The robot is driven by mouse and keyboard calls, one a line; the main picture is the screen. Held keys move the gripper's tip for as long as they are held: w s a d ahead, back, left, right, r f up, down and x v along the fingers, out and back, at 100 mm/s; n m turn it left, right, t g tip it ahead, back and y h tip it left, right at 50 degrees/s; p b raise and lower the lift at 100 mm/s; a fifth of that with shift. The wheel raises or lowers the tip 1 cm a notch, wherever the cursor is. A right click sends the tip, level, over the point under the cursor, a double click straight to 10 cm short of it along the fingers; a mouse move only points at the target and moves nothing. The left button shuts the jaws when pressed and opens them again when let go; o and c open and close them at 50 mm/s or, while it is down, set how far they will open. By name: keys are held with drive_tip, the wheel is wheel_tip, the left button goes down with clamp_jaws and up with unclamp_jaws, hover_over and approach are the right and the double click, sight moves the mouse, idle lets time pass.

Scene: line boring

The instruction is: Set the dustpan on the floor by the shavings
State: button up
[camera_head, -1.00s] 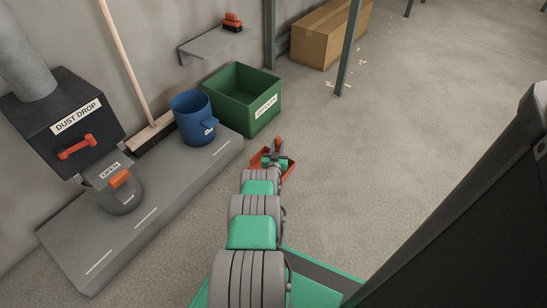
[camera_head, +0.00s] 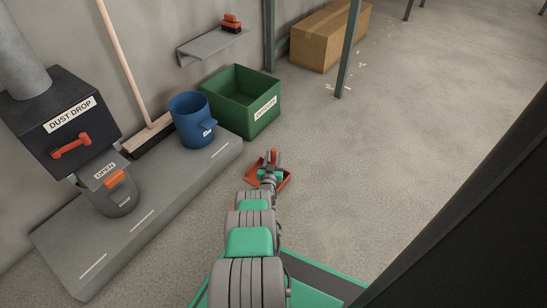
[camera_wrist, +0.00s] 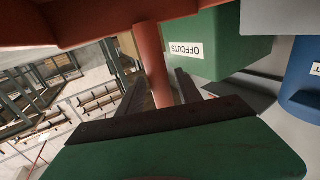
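The orange-red dustpan (camera_head: 284,181) is held out ahead of my arm in the head view, and it looks raised above the floor. My gripper (camera_head: 270,168) is shut on its handle. In the wrist view the round orange handle (camera_wrist: 152,65) runs between the gripper fingers, and the pan's underside or edge (camera_wrist: 80,22) fills the upper left. The shavings (camera_head: 362,66) are small pale curls on the floor by the cardboard box and rack post, farther off and to the right of the dustpan.
A green offcuts bin (camera_head: 241,105), a blue bucket (camera_head: 190,119) and a broom (camera_head: 124,65) stand along the wall at left. The cardboard box (camera_head: 318,38) and a rack post (camera_head: 348,50) stand near the shavings. Open floor (camera_head: 420,150) lies at centre right.

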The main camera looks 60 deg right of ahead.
drive_tip(key=shift+o, duration=0.3)
drive_tip(key=shift+r, duration=0.2)
drive_tip(key=p+v, duration=0.4)
drive_tip(key=v, duration=0.4)
drive_tip(key=w+r+y, duration=0.4)
drive_tip(key=w+r, duration=0.2)
drive_tip(key=w, duration=0.7)
drive_tip(key=w+a+r+n+g+y, duration=0.1)
drive_tip(key=w+a+r+n+y, duration=0.2)
drive_tip(key=a, duration=0.5)
drive_tip(key=w+a+r+g+y, duration=0.1)
drive_tip(key=w+a+r+y, duration=0.1)
drive_tip(key=a+r, duration=0.5)
drive_tip(key=a+r+n+y, duration=0.3)
drive_tip(key=a+r, duration=0.5)
drive_tip(key=a, duration=0.5)
drive_tip(key=a+r+n+y, duration=0.2)
drive_tip(key=a+r, duration=0.6)
drive_tip(key=a, duration=0.4)
drive_tip(key=s+a+r+n+y, duration=0.1)
drive_tip(key=s+a+r+n, duration=0.2)
drive_tip(key=s+a+r, duration=0.2)
drive_tip(key=s+a+r+n+g+y, duration=0.1)
drive_tip(key=s+a+r, duration=0.4)
drive_tip(key=s+a, duration=0.6)
drive_tip(key=shift+a+r+n+g+y, duration=0.35)
drive_tip(key=shift+a+n+y, duration=0.35)
drive_tip(key=shift+a+n, duration=0.55)
